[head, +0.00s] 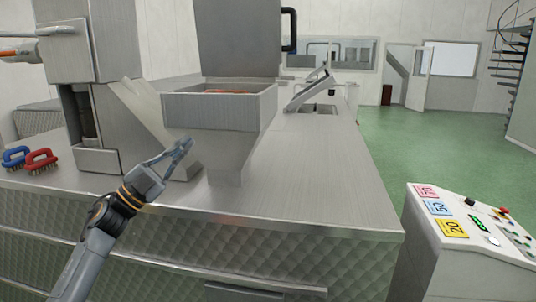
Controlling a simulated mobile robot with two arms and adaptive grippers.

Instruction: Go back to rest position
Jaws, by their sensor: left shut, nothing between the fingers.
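My left gripper (179,152) is shut and empty. It is in front of the steel hopper (219,136) in the head view, near the slanted chute (158,128). My left arm reaches up from the lower left, in front of the steel counter's front edge. I cannot tell whether the fingertips touch the steel behind them. My right gripper is not in view.
A blue brush (14,157) and a red brush (41,160) lie on the steel counter (330,181) at the left. A control panel (478,228) with coloured labels stands at the lower right. Green floor (432,142) lies open beyond the counter, towards a door (418,78).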

